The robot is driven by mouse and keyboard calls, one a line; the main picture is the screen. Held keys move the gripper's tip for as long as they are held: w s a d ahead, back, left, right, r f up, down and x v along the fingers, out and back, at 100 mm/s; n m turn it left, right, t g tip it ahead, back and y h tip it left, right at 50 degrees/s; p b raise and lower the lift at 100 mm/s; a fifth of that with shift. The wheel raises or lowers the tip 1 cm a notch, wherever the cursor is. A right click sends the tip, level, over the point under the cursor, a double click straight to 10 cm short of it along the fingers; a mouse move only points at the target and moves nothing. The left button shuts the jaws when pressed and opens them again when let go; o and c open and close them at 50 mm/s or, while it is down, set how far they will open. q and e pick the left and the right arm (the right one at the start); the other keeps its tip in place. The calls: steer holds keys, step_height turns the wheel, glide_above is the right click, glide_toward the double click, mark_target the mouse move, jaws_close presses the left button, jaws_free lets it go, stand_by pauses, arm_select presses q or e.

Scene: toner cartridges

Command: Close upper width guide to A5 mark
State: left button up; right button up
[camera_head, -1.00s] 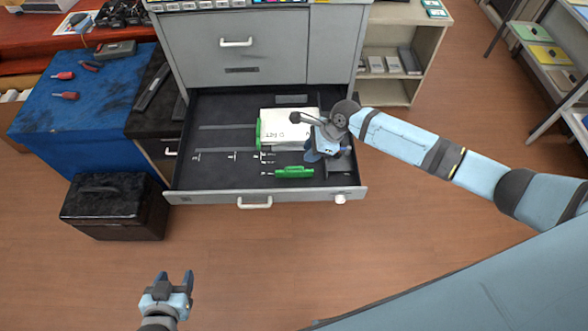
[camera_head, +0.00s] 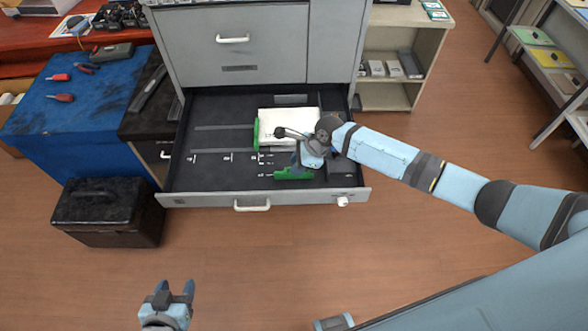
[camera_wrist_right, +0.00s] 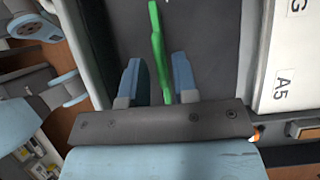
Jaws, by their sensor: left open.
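The open grey drawer (camera_head: 180,199) has a dark floor with white size marks. A green guide (camera_head: 288,174) lies near the drawer's front; in the right wrist view it is a green strip (camera_wrist_right: 158,48). A second green guide (camera_head: 257,134) stands at the left edge of a white stack (camera_head: 280,117). The stack's A5 label (camera_wrist_right: 281,88) shows in the right wrist view. My right gripper (camera_head: 300,166) is at the front guide, its open fingers (camera_wrist_right: 156,75) on either side of the strip with gaps visible. My left gripper (camera_head: 174,289) is open and empty, outside the drawer.
The drawer front has a white handle (camera_head: 252,207) and a knob (camera_head: 342,201). A black case (camera_head: 110,215) stands on the floor at the left, by a blue-topped workbench (camera_head: 75,110). Open floor lies in front of the drawer.

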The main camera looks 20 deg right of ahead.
arm_select(q)
steer(key=shift+s+f, duration=0.15)
steer(key=shift+f, duration=0.05)
arm_select(e)
jaws_close()
steer(key=shift+w+d+b, duration=0.15)
steer(key=shift+w+d, duration=0.05)
steer(key=shift+w, duration=0.55)
steer(key=shift+w+d+b, duration=0.15)
steer(key=shift+w+d, duration=0.05)
steer(key=shift+w, duration=0.5)
steer(key=shift+w+d+b, duration=0.25)
steer(key=shift+w, duration=0.6)
steer(key=shift+w+d+b, duration=0.25)
steer(key=shift+w, duration=0.55)
steer(key=shift+w+d+b, duration=0.25)
steer(key=shift+w, duration=0.6)
steer(key=shift+c, duration=0.9)
jaws_free()
steer(key=shift+w, duration=0.15)
arm_select(q)
steer(key=shift+f, duration=0.95)
arm_select(e)
steer(key=shift+o, duration=1.3)
